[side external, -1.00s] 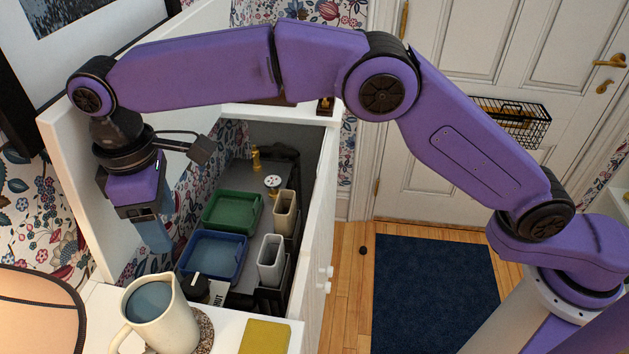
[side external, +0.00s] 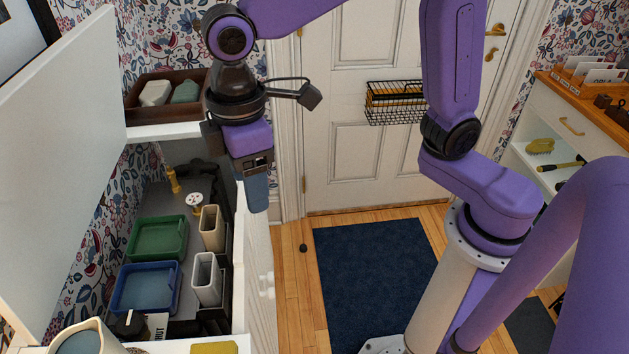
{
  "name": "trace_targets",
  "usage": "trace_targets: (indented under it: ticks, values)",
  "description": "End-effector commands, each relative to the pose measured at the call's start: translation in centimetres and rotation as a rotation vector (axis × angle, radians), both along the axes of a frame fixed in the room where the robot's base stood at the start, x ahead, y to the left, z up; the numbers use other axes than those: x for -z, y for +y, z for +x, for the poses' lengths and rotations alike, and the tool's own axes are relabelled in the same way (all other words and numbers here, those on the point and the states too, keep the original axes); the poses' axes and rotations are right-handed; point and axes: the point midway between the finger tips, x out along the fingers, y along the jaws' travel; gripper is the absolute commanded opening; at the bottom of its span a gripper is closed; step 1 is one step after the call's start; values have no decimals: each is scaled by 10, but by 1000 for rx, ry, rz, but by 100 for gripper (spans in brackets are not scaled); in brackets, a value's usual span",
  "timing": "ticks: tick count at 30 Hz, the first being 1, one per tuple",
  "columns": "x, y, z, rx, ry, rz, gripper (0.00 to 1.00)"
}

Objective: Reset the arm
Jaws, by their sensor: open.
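My gripper (side external: 257,193) hangs from my purple arm, pointing down, above the right edge of the open cabinet. Its blue-grey fingers are seen nearly edge-on, with nothing visible held in them. It is apart from the trays and cups below and to its left. My arm is bent, with the elbow out of the top of the view.
The open cabinet holds a green tray (side external: 158,239), a blue tray (side external: 145,290) and two upright cups (side external: 212,229). Its white raised lid (side external: 65,160) stands at left. A cream pitcher (side external: 88,338) is at bottom left. A navy rug (side external: 375,275) lies on open floor.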

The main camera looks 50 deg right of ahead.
Motion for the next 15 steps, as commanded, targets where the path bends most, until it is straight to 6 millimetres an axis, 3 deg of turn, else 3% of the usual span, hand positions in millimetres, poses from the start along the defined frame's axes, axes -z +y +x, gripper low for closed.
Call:
trace_targets:
  ticks: [1,9,15]
  values:
    - [1,-21,-12,4,-1,3,64]
    - [18,-120,-75,21,-2,7,64]
    - [37,-180,-120,31,-3,10,64]
